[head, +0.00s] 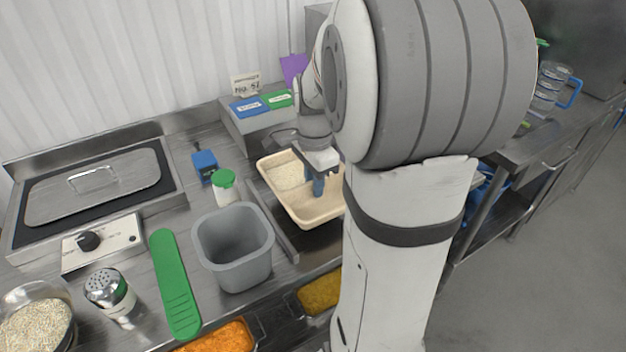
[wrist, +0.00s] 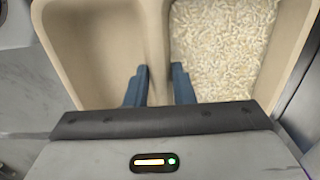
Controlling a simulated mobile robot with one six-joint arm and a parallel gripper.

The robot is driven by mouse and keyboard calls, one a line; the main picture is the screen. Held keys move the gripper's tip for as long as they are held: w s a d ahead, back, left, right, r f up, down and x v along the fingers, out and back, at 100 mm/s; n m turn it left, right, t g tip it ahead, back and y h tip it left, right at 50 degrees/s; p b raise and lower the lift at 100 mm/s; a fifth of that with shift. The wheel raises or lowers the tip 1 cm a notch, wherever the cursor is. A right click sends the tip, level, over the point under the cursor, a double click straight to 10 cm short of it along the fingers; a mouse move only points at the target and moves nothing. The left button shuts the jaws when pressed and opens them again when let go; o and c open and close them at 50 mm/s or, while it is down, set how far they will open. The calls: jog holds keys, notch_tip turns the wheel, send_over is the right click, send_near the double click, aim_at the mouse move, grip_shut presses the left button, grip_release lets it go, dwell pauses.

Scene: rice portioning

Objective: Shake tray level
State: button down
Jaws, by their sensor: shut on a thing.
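A beige tray (head: 312,218) with two compartments sits right of the grey bin in the head view; its rim also shows in the wrist view (wrist: 48,45). White rice (head: 290,176) fills one compartment, spread fairly evenly in the wrist view (wrist: 220,45). The other compartment looks empty. My gripper (head: 318,187) points down into the tray, its blue fingers on either side of the tray's divider in the wrist view (wrist: 158,75). It is shut on the divider. I cannot tell whether the tray is raised off the counter. My arm hides the tray's right end in the head view.
The grey bin (head: 235,265) stands close left of the tray, with a green-lidded jar (head: 224,186) behind it. A green paddle (head: 172,285), a shaker (head: 110,292) and a bowl of grain (head: 38,325) are further left.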

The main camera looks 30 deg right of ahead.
jog(key=shift+w, duration=0.35)
jog(key=shift+s, duration=0.2)
jog(key=shift+f, duration=0.1)
jog(key=shift+f+b, duration=1)
jog(key=shift+f, duration=0.25)
jog(key=shift+w+f+b, duration=0.1)
jog(key=shift+f+b, duration=0.3)
jog(key=shift+f, duration=0.25)
jog(key=shift+f, duration=0.15)
jog(key=shift+f, duration=0.25)
